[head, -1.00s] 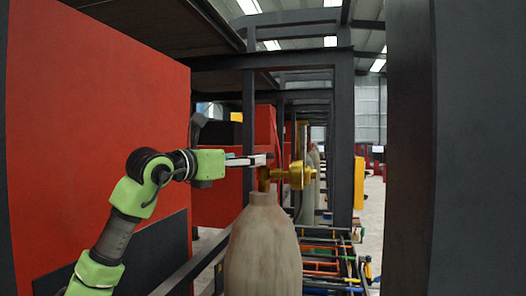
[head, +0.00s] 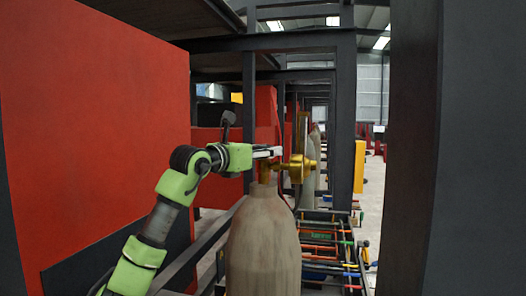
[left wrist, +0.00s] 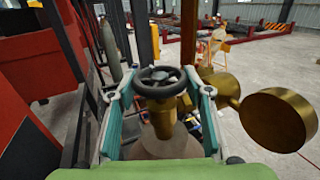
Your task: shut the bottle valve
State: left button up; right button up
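A tall grey-beige gas bottle (head: 263,245) stands upright in front of me in the head view. On its neck is a brass valve (head: 265,174) with a round brass regulator part (head: 298,168) to the right. In the left wrist view, a black handwheel (left wrist: 160,80) tops the brass valve body (left wrist: 163,115). My left gripper (head: 277,152) is at the valve's top. In the left wrist view, its two fingers (left wrist: 159,92) are apart, one on each side of the handwheel. I cannot tell whether they touch it. My right gripper is not in view.
A large red panel (head: 95,130) stands left of my arm. A dark post (head: 408,150) rises close on the right. Several more bottles (head: 310,165) stand behind the near one. A rack of coloured bars (head: 325,245) lies low to the right of the bottle.

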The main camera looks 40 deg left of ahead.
pick_arm(q)
jog(key=shift+h, duration=0.3)
jog(key=shift+a+r+m+h+p, duration=0.1)
jog(key=shift+m+h+p, duration=0.4)
jog(key=shift+m+h, duration=0.1)
jog(key=m+h+p, duration=0.1)
jog(key=h+p, duration=0.1)
jog(key=h, duration=0.1)
jog(key=shift+r+m, duration=0.1)
jog(key=shift+m, duration=0.3)
jog(key=m+g+h+p, duration=0.1)
jog(key=m+h+p, duration=0.1)
jog(key=h+p, duration=0.1)
jog(key=m+g+h+p, duration=0.2)
jog(key=h+p, duration=0.1)
jog(key=p, duration=0.3)
jog(key=shift+r+m+h, duration=0.15)
jog(key=shift+m+h, duration=0.25)
jog(key=m+g+h+p, duration=0.1)
jog(key=p, duration=0.2)
jog(key=shift+h, duration=0.4)
jog(key=shift+f+m+p, duration=0.25)
jog(key=shift+m+p, duration=0.05)
jog(key=shift+p, duration=0.05)
jog(key=shift+g, duration=0.3)
jog(key=shift+f, duration=0.1)
jog(key=o, duration=1.1)
